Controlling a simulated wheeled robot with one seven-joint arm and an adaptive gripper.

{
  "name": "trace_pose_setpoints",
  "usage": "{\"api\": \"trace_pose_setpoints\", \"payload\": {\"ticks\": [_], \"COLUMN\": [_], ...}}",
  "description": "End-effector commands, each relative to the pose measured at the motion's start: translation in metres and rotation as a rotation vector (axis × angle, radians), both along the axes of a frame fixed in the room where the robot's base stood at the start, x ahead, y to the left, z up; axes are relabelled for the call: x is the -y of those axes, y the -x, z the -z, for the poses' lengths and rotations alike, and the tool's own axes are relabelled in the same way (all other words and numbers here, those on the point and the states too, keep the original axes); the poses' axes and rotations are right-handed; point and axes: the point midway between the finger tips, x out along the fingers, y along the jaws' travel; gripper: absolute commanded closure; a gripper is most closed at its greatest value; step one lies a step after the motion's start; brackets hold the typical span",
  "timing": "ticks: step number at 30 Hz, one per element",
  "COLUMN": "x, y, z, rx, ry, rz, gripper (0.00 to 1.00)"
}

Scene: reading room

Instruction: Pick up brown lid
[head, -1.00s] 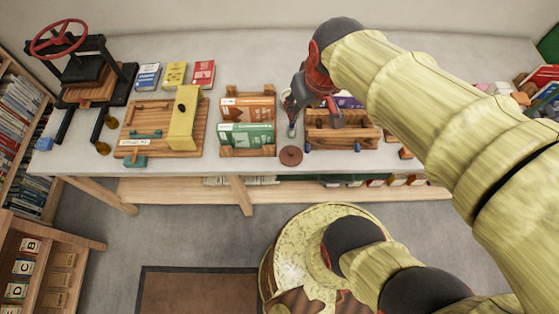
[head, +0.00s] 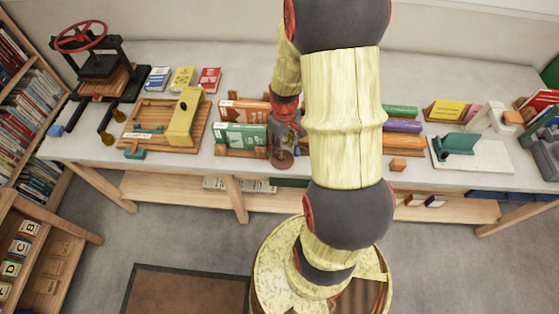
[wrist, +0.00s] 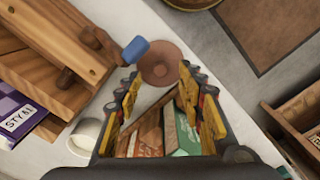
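The brown lid (wrist: 160,66), a round disc with a small knob, lies on the pale worktop in the wrist view, just beyond and between my fingertips. In the head view the lid (head: 282,160) shows near the table's front edge, right below my gripper (head: 285,138). In the wrist view my gripper (wrist: 158,82) is open, with its yellow-and-dark fingers spread apart and nothing held between them. The fingers look short of the lid; I cannot tell the exact height gap. My arm hides part of the table in the head view.
A wooden rack with orange and green boxes (head: 240,134) stands just left of my gripper. A press (head: 98,68) stands far left.

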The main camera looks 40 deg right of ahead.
Motion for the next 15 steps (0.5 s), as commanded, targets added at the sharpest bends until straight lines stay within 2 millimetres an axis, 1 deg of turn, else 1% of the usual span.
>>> {"api": "trace_pose_setpoints", "payload": {"ticks": [1, 5, 12, 15], "x": [0.0, 0.0, -0.001, -0.001], "y": [0.0, -0.002, -0.005, -0.005], "z": [0.005, 0.014, 0.049, 0.056], "rx": [0.0, 0.0, -0.002, 0.001], "ry": [0.0, 0.0, -0.001, 0.001], "rz": [0.0, 0.0, 0.0, 0.0], "gripper": [0.61, 0.61, 0.61, 0.61]}}
